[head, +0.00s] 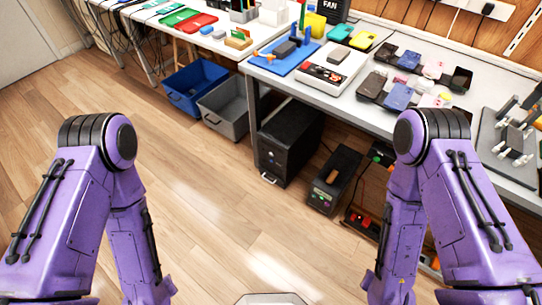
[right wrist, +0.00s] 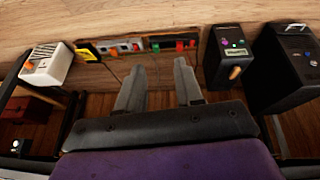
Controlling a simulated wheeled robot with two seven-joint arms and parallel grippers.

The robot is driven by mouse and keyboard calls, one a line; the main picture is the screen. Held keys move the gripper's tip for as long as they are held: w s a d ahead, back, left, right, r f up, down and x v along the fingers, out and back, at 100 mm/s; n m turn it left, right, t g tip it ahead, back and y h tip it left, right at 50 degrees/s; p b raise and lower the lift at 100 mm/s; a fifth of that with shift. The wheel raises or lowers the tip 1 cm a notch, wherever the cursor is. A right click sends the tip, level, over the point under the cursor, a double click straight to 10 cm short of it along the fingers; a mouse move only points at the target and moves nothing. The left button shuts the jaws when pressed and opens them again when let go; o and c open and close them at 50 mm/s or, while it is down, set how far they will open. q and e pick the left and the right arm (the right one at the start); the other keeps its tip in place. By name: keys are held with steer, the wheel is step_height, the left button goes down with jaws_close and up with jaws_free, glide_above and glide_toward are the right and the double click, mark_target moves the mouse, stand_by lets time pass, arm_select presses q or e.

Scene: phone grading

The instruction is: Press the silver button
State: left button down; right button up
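I cannot clearly make out a silver button in either view. A white box with a dark panel and small red spots (head: 312,80) lies on the workbench in the head view; its buttons are too small to tell apart. A black computer tower (head: 290,140) stands on the floor under the bench. It also shows in the right wrist view (right wrist: 285,72), with small light and blue spots on its face. My right gripper (right wrist: 159,64) is open and empty, its two fingers apart, low near the floor-level equipment. Both arms hang down in the head view. My left gripper is not in view.
A black box with an orange part (head: 333,180) stands beside the tower. A strip with red and green switches (right wrist: 140,45) lies ahead of the fingers. Blue (head: 193,84) and grey bins (head: 226,105) stand left. Phones crowd the workbench (head: 375,118). The middle floor is clear.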

steer(key=shift+c, duration=0.3)
jaws_close()
